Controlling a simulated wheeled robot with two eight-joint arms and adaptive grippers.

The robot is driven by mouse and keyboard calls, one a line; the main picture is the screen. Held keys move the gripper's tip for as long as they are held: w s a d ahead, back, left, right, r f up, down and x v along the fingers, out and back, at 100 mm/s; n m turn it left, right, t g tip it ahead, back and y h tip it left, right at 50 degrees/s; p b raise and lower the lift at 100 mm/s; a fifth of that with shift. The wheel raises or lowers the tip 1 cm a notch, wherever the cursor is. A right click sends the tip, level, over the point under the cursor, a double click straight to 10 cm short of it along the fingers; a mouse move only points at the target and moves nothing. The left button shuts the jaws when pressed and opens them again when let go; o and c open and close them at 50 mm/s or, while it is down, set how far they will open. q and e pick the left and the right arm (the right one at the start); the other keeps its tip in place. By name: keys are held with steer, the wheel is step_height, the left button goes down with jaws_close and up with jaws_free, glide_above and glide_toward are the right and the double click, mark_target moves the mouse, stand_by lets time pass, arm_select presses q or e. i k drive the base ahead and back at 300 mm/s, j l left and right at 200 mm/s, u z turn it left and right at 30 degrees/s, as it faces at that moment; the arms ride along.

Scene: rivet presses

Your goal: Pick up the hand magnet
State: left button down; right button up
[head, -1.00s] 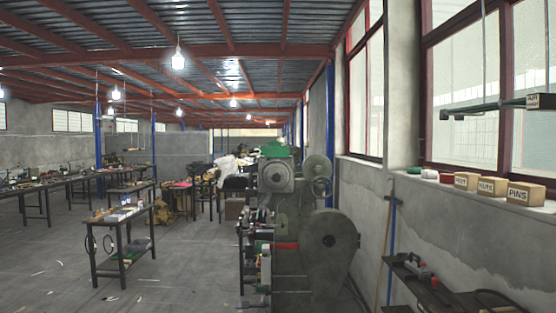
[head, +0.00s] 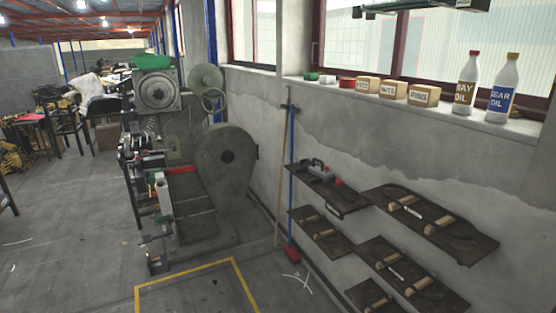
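A small grey block with a dark handle (head: 319,166), which may be the hand magnet, sits on the upper left wall shelf (head: 307,184). A small red piece (head: 338,183) is beside it on the same shelf. At this size I cannot tell for certain what the grey block is. Neither of my grippers shows in the head view.
A big green-grey machine (head: 228,158) stands left of the shelves. A red-headed broom (head: 291,254) leans on the wall between. Other shelves (head: 462,238) hold wooden blocks and tools. Boxes and bottles (head: 503,90) line the window sill. Yellow-taped floor (head: 192,298) is clear.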

mark_target(319, 171)
steer(key=i+j, duration=0.15)
steer(key=i, duration=0.4)
steer(key=i+j, duration=0.15)
steer(key=i, duration=0.4)
steer(key=i+j, duration=0.15)
steer(key=i, duration=0.4)
steer(key=i+j+z, duration=0.1)
steer(key=i, duration=0.45)
